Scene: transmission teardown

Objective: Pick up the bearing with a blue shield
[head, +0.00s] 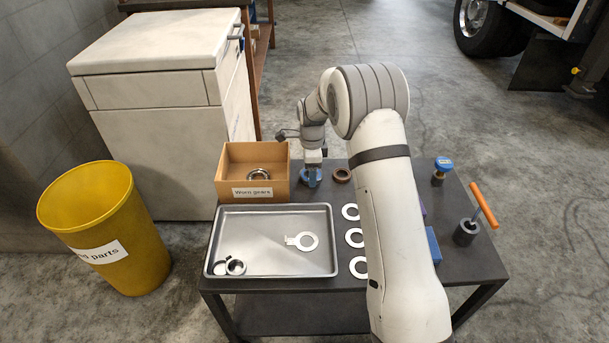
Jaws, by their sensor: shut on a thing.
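The bearing with a blue shield (317,181) is a small blue ring-like part at the back of the dark table, just right of the cardboard box. My gripper (311,168) points down at it and is shut on it. The fingers hide much of the bearing. I cannot tell whether it still touches the table top.
A brown-shielded bearing (342,175) lies close right of my gripper. The "Worn gears" box (226,192) holds a metal ring. A metal tray (265,272) holds several parts. White rings (354,237), an orange-handled tool (484,206) and a blue-topped part (443,164) are also on the table.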

